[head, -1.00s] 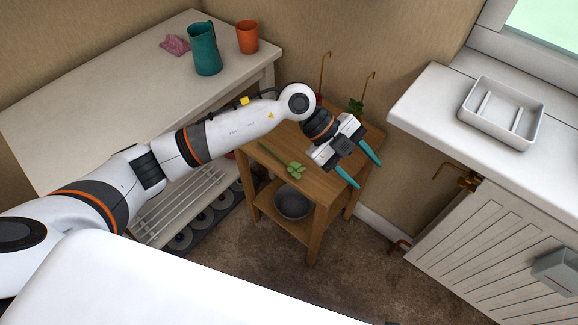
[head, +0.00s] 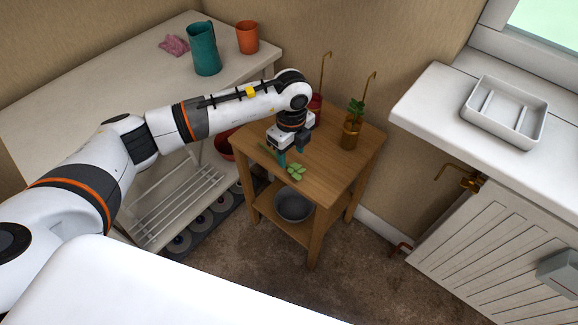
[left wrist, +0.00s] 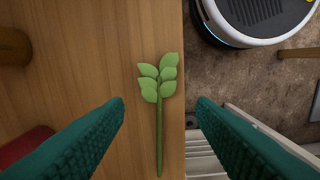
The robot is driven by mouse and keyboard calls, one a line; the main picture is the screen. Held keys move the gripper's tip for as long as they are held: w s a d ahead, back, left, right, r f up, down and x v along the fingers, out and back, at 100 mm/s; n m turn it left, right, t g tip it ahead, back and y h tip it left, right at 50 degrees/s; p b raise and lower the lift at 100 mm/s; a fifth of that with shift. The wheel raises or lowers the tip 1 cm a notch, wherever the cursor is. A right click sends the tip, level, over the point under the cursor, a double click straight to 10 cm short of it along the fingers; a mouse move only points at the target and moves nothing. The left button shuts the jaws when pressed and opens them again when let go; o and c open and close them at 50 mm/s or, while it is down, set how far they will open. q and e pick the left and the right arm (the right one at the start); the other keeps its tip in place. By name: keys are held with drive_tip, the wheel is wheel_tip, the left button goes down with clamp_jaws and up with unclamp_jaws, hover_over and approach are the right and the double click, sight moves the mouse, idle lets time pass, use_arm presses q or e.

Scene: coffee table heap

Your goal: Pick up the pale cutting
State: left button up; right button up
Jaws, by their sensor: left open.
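The pale cutting (head: 295,172) is a light green sprig with several rounded leaves and a long stem. It lies on the wooden side table (head: 335,165) near the table's front left edge. In the left wrist view the cutting (left wrist: 159,85) lies between the two teal fingers, its leaves toward the top and its stem running down the picture. My right gripper is not in view.
A brown pot with a darker green plant (head: 351,130) and a brass hook stands at the table's back right. A red pot (head: 316,108) stands behind my gripper. A grey bowl (head: 293,204) sits on the lower shelf. A white counter (head: 420,95) is at right.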

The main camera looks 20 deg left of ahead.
sight(293, 168)
use_arm(q)
drive_tip(key=f, duration=0.5)
drive_tip(key=shift+s+d+b, duration=0.1)
drive_tip(key=shift+d+b, duration=0.2)
drive_tip(key=shift+d, duration=0.05)
drive_tip(key=c, duration=0.8)
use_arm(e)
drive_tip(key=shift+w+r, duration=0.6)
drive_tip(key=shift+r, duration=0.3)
